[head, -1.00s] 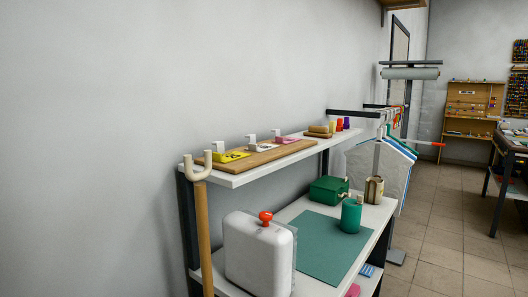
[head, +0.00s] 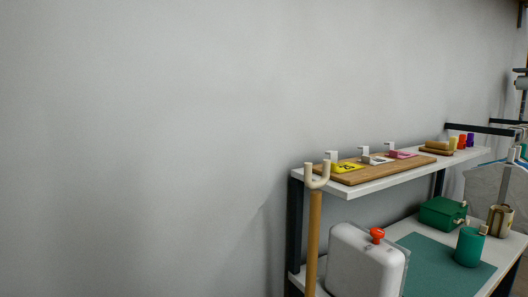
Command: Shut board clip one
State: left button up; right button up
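A wooden board (head: 385,172) lies on the white upper shelf at the right of the head view. Several white clips stand along its back edge: one by a yellow card (head: 346,167), a middle clip (head: 364,153) by a white card, and one (head: 390,148) by a pink card (head: 402,154). The clip by the yellow card (head: 331,157) is nearest. I cannot tell which is clip one, nor whether any is open or shut. Neither of my grippers is in view.
A pole with a pale forked top (head: 317,176) stands at the shelf's near corner. Below are a white jug with a red cap (head: 361,262), a green box (head: 443,212), a green cup (head: 469,246) and a teal mat (head: 430,265). A grey wall (head: 150,130) fills the left.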

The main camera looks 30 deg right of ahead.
aim_at(333, 155)
jog(key=z, duration=1.4)
